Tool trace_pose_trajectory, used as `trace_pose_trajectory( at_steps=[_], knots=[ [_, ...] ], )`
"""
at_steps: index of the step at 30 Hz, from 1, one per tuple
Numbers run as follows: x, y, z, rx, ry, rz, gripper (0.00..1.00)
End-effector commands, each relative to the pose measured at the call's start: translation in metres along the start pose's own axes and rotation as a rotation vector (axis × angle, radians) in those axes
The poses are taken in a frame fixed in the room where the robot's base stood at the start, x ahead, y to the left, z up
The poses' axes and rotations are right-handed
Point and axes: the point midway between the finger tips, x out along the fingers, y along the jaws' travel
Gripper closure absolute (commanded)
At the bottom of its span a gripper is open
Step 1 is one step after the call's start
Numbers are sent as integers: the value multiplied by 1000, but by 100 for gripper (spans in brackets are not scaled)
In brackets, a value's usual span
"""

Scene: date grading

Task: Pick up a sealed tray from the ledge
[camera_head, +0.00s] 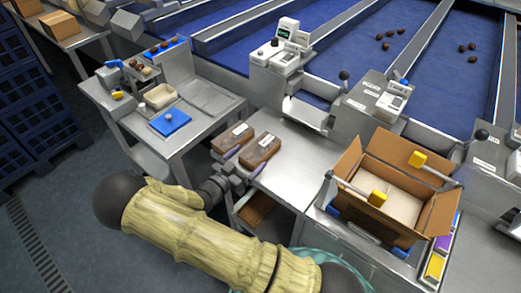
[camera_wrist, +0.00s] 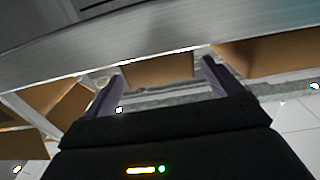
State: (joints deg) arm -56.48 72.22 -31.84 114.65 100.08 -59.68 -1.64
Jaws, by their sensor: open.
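Two sealed trays with brown contents and pale labels lie side by side on the steel ledge in the head view, a left tray (camera_head: 233,137) and a right tray (camera_head: 262,148). My gripper (camera_head: 244,162) is open at the front edge of the ledge (camera_head: 300,160). Its purple fingers appear on either side of the right tray's near end, with nothing visibly gripped. In the wrist view my gripper (camera_wrist: 160,82) is open below a steel edge (camera_wrist: 160,55). A brown surface shows between the fingers; I cannot tell if it is a tray or cardboard.
An open cardboard box (camera_head: 430,210) with yellow-ended bars stands right of the trays. A side table (camera_head: 205,100) at left holds a blue scale (camera_head: 170,123) and a beige bin (camera_head: 159,96). Brown cardboard (camera_head: 255,210) sits below the ledge. Blue belts with dates run behind.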

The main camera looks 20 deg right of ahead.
Motion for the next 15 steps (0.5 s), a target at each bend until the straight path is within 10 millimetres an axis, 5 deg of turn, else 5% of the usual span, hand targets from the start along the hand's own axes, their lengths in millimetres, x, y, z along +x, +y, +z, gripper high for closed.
trace_pose_trajectory(
  at_steps=[9, 15],
  knots=[
    [43, -2, -3, 0, 0, 1, 9],
    [45, -2, -1, 1, -1, -1, 9]
  ],
)
